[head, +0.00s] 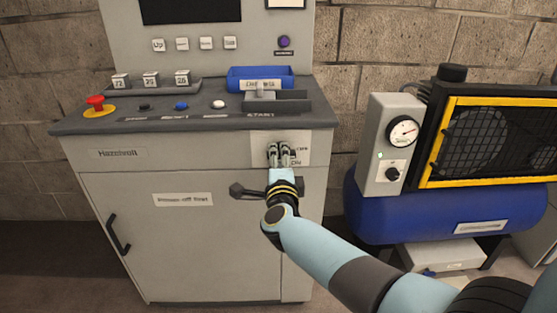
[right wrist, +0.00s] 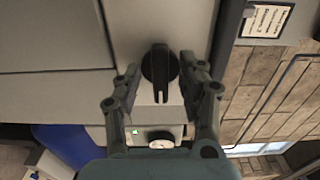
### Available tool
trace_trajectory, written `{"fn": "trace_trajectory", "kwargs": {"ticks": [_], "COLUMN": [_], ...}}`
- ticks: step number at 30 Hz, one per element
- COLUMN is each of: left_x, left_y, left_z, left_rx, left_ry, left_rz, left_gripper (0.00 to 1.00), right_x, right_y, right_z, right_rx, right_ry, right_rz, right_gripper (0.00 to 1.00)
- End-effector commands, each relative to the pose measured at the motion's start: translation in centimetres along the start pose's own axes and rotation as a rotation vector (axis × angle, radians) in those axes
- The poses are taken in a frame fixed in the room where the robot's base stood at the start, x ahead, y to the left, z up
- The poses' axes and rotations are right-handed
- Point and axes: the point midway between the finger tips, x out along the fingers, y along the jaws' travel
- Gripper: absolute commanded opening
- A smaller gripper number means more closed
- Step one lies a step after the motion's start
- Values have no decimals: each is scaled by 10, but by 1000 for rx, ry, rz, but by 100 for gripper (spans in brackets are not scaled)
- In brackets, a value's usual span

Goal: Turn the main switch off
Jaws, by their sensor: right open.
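The main switch (right wrist: 160,70) is a black rotary knob with a bar handle on a light plate, seen in the right wrist view. Its handle points down in that picture. My right gripper (right wrist: 159,84) is open, with one finger on each side of the knob; I cannot tell whether they touch it. In the head view my right gripper (head: 280,153) is at the switch plate (head: 306,144) on the cabinet's upper right front and hides the knob. Part of an "ON" label shows beside it. My left gripper is not in view.
The grey cabinet (head: 188,240) has a black door handle (head: 117,235) and a console top with a red emergency button (head: 96,103), small buttons and a blue tray (head: 260,75). A compressor with a blue tank (head: 440,210) and a gauge box (head: 385,150) stands to the right.

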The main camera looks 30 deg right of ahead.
Motion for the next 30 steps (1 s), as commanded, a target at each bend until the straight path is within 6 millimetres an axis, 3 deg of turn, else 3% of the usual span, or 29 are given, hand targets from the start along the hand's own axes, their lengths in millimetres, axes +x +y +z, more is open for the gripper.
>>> {"fn": "trace_trajectory", "kwargs": {"ticks": [5,12,18,30], "left_x": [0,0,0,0], "left_y": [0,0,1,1], "left_z": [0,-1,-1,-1], "left_rx": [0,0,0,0], "left_ry": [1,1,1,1], "left_rz": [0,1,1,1], "left_gripper": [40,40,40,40], "right_x": [-24,-78,-110,-119], "right_y": [2,2,1,1], "right_z": [0,0,0,0], "right_rx": [0,0,0,-1], "right_ry": [0,0,-1,-1], "right_rz": [4,4,3,1], "right_gripper": [40,40,40,40]}}
